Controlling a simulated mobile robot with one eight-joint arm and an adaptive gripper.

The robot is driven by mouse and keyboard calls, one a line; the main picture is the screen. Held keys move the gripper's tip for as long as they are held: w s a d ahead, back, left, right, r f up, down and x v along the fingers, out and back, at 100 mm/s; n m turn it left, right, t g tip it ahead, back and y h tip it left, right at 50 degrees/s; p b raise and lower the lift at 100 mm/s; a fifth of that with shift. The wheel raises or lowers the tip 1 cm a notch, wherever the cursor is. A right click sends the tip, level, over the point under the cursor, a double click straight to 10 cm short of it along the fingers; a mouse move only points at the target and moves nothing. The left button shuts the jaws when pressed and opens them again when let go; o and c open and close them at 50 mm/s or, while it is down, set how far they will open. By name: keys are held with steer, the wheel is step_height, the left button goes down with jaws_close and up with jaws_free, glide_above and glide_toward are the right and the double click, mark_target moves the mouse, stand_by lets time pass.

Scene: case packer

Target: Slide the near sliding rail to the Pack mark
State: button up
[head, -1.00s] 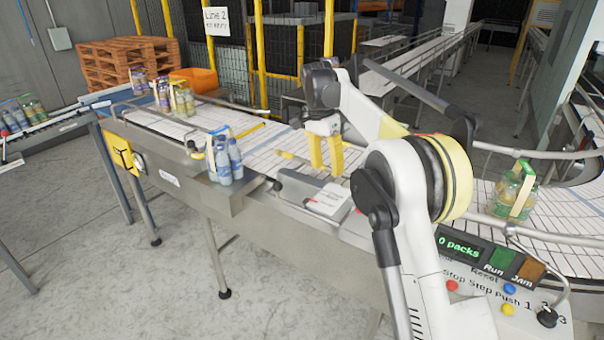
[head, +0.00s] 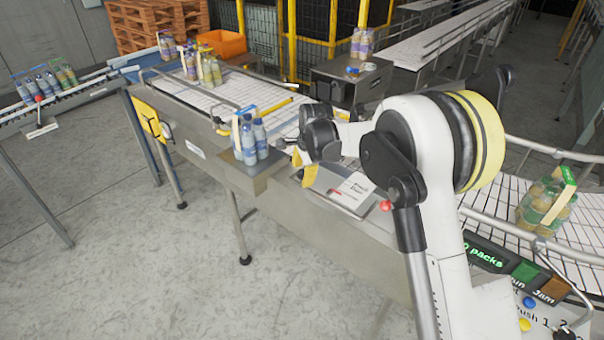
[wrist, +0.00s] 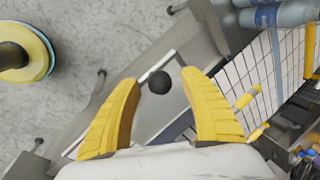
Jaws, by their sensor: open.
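My gripper (head: 304,166) is low over the conveyor's near side, with its yellow fingers pointing down. In the wrist view the fingers (wrist: 160,79) are open, with a round black knob (wrist: 159,83) between their tips. A gap shows on both sides of the knob; I cannot tell its height relative to the fingertips. The knob appears to belong to the near sliding rail, which is mostly hidden by my gripper and wrist in the head view. A white printed card (head: 353,191) lies on the near ledge, right of my gripper; its words are too small to read, so I cannot identify the Pack mark.
A pack of blue bottles (head: 250,140) stands on the near side plate, left of my gripper. More bottle packs stand upstream (head: 203,66) and at right (head: 546,204). The counter panel (head: 487,252) is at lower right.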

steer(key=shift+w+f, duration=0.15)
steer(key=shift+f, duration=0.35)
steer(key=shift+c, duration=0.5)
jaws_close()
steer(key=w+d+b, duration=0.2)
steer(key=w+d, duration=0.2)
steer(key=w, duration=0.1)
steer(key=shift+w, duration=0.15)
steer(key=shift+o, duration=0.5)
jaws_free()
steer(key=shift+w+d, duration=0.1)
steer(key=shift+r, duration=0.1)
